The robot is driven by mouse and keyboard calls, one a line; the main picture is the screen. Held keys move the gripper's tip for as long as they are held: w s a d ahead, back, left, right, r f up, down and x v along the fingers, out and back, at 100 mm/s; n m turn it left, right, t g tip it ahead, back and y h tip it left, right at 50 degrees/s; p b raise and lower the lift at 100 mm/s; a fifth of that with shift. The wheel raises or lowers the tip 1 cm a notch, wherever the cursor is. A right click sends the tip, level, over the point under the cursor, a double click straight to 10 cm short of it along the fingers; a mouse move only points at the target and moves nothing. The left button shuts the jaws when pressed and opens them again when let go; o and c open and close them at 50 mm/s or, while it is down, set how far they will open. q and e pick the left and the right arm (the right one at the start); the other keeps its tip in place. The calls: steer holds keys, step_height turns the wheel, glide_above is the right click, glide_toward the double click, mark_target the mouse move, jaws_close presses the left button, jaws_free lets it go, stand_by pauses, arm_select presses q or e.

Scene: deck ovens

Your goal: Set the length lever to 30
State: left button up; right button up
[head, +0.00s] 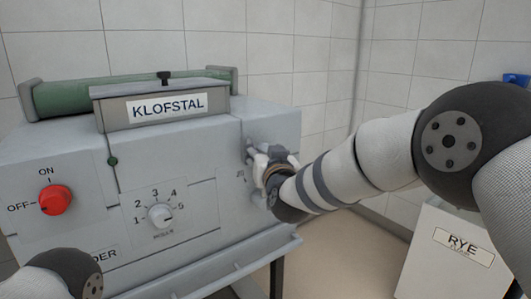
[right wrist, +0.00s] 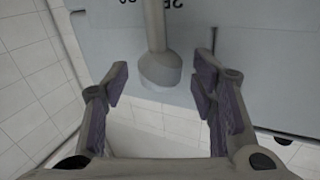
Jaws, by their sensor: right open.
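The length lever (right wrist: 157,40) shows in the right wrist view as a grey rod with a rounded, thicker end. It comes down from the top of the picture in front of the machine's blue-grey panel. My right gripper (right wrist: 162,80) is open, with one finger on each side of the lever's end and visible gaps to both. In the head view my right gripper (head: 264,160) is at the right part of the machine's front and hides most of the lever and its scale. Only partial scale marks show in the wrist view, so the setting cannot be read. My left gripper is out of view.
The machine, labelled KLOFSTAL (head: 166,107), has a red ON/OFF knob (head: 55,200) and a numbered dial (head: 160,215) left of my gripper. A ledge (head: 225,272) runs along its lower front. A white RYE bin (head: 450,260) stands at the right.

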jaws_close()
steer(key=shift+d, duration=0.1)
steer(key=shift+w+d+m, duration=0.4)
steer(key=shift+d, duration=0.05)
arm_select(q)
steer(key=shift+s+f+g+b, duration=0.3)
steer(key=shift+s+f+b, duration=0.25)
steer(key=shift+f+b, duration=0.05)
arm_select(e)
steer(key=shift+w+d+f+m+g, duration=0.4)
steer(key=shift+w+d+m, duration=0.25)
steer(key=shift+d, duration=0.2)
steer(key=shift+w+d+f+m+g, duration=0.25)
steer(key=shift+w+d+m+g, duration=0.3)
steer(key=shift+d+m, duration=0.3)
steer(key=shift+w+d+f+m+g, duration=0.35)
steer(key=shift+w+d+m, duration=0.3)
steer(key=shift+d, duration=0.25)
